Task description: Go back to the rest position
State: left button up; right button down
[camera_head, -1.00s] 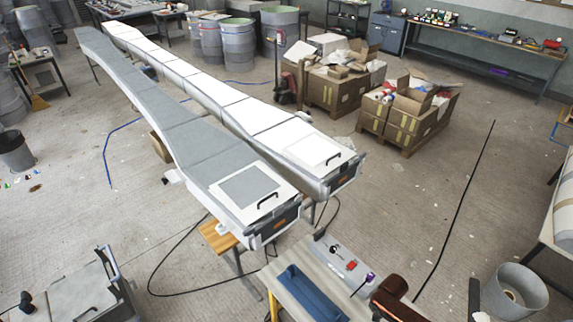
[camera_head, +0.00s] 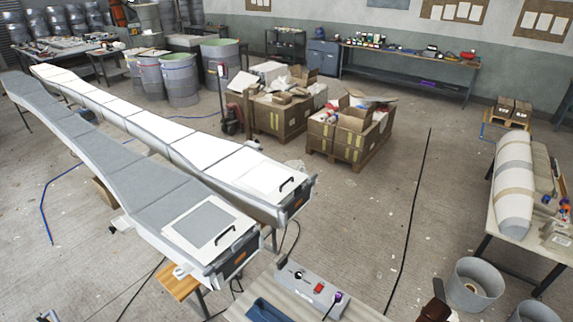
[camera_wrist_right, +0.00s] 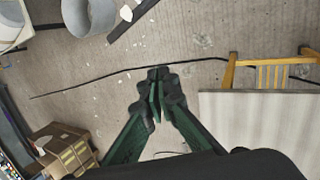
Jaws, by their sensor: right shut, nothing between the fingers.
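My right gripper (camera_wrist_right: 158,76) shows in the right wrist view. Its dark green fingers come together at the tips, shut and empty, above the concrete floor. No gripper can be made out in the head view, and my left gripper is out of sight. In the head view a long grey mould (camera_head: 150,185) and a long white mould (camera_head: 205,150) lie side by side, running from the far left towards the middle.
A workbench (camera_head: 352,312) with a control box (camera_head: 312,292) and a blue tray (camera_head: 268,311) stands at the bottom. Boxes on pallets (camera_head: 352,135) stand behind. Grey buckets (camera_head: 478,284) stand at lower right, near a side table (camera_head: 520,232). A black cable (camera_head: 411,210) crosses open floor.

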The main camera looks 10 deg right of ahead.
jog(key=s+d+r+m+h, duration=0.2)
jog(key=s+d+r, duration=0.1)
jog(key=s+d, duration=1.15)
jog(key=s+d+r+m+h, duration=0.1)
jog(key=s+d+r+h, duration=0.1)
jog(key=s+d, duration=1.2)
jog(key=s+a+f+m+g+y, duration=0.1)
jog(key=s+a+f+y, duration=0.15)
jog(key=a+f, duration=1.15)
jog(key=s+a+f+m+y, duration=0.15)
jog(key=s+a+f, duration=0.25)
jog(key=a+f, duration=0.95)
jog(key=a+f+m+y, duration=0.15)
jog(key=a+f, duration=0.35)
jog(key=a, duration=1.5)
jog(key=a+f+y, duration=0.3)
jog(key=a+f, duration=0.1)
jog(key=a, duration=1.6)
pick_arm(q)
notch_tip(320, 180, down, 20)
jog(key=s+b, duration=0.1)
jog(key=b, duration=1.9)
pick_arm(e)
notch_tip(320, 180, down, 20)
jog(key=shift+s+f, duration=0.2)
jog(key=shift+s, duration=0.25)
jog(key=c, duration=2.7)
grip_release()
jog(key=shift+a, duration=0.1)
jog(key=shift+c, duration=0.2)
